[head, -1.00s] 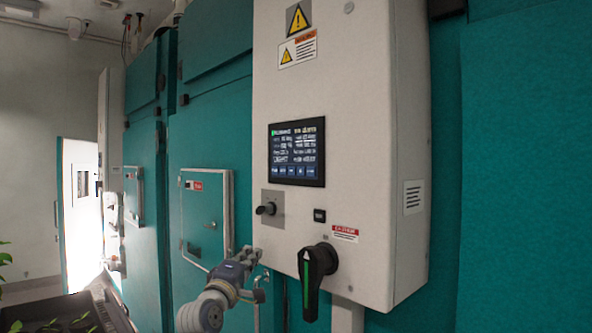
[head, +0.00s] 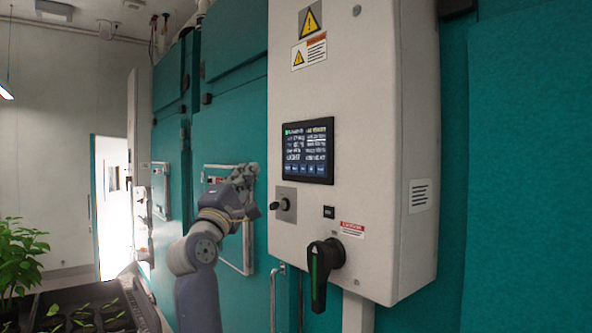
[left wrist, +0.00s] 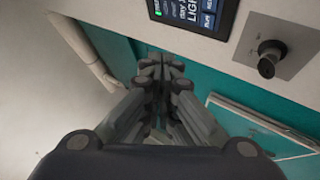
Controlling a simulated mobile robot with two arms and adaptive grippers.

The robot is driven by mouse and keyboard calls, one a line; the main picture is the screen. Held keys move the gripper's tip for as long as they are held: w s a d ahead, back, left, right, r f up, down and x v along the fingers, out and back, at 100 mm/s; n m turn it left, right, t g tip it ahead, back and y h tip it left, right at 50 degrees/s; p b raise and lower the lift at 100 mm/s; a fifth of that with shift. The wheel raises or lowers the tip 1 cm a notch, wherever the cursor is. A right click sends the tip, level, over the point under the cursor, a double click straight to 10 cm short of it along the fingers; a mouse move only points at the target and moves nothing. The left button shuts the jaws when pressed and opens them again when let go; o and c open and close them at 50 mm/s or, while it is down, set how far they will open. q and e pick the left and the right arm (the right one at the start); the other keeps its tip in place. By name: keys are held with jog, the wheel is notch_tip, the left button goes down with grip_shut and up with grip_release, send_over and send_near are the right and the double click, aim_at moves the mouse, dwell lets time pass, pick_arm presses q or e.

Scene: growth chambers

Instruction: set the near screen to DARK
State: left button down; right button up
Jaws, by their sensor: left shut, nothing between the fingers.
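The near screen (head: 307,150) is a dark touch panel with white text and a row of blue buttons along its bottom, set in the grey control box (head: 385,130). Its text is too small to read fully in the head view. My right gripper is not in view.
A small black knob (head: 282,204) sits below the screen, and a large black rotary handle (head: 322,268) with a green stripe is lower on the box. Teal chamber walls (head: 520,170) stand behind. A tray of seedlings (head: 90,322) is at lower left.

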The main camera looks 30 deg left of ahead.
aim_at(296, 168)
pick_arm(q)
jog(key=w+d+p, duration=0.1)
jog(key=w+d, duration=0.2)
jog(key=w, duration=0.5)
jog(key=shift+d+p, duration=0.25)
jog(key=shift+p, duration=0.15)
dwell(0.9)
jog(key=shift+w, duration=0.15)
jog(key=shift+w+d, duration=0.2)
jog(key=shift+w, duration=0.1)
jog(key=shift+w+d+p, duration=0.1)
jog(key=shift+w+p, duration=0.2)
jog(key=shift+p, duration=0.05)
dwell(0.7)
dwell(0.3)
jog(key=shift+s+a, duration=0.3)
jog(key=shift+s, duration=0.4)
